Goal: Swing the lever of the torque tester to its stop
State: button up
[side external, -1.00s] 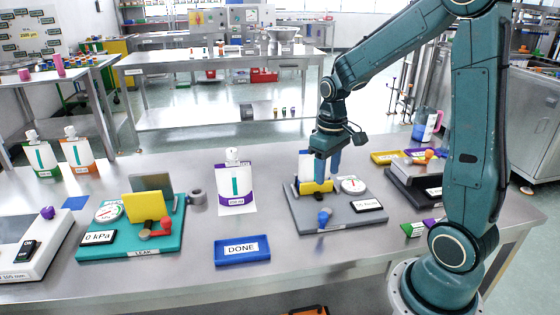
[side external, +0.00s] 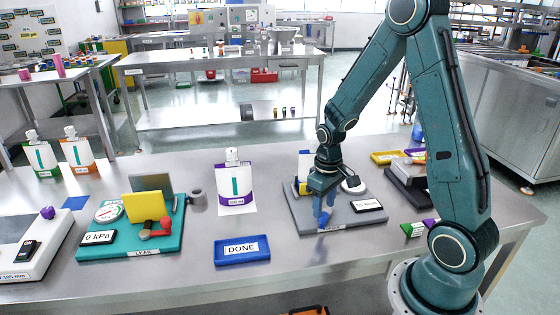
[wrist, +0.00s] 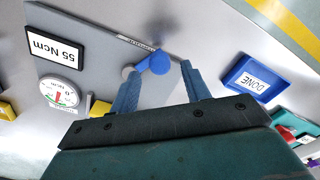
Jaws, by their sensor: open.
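The torque tester (side external: 345,223) is a grey base plate near the front right of the bench. It carries a white dial gauge (side external: 355,187) and a black-framed display (side external: 367,206); in the wrist view the display (wrist: 56,46) shows upside down and reads 55 Ncm. Its blue lever knob (wrist: 158,62) is at the plate's front edge in the wrist view, near a small grey round part (wrist: 128,72). My gripper (wrist: 160,72) is open, with a blue finger on either side of the knob. Contact cannot be told. In the side view my gripper (side external: 324,215) largely hides the lever.
A blue DONE tray (side external: 242,251) lies left of the tester, with bare bench between. A teal leak tester (side external: 165,238) stands farther left. A white pouch with purple trim (side external: 236,185) stands behind the tray. A dark device (side external: 408,180) stands right of the tester.

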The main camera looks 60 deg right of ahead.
aim_at(323, 214)
jog(key=shift+f, duration=1.6)
jog(key=shift+c, duration=0.5)
grip_shut()
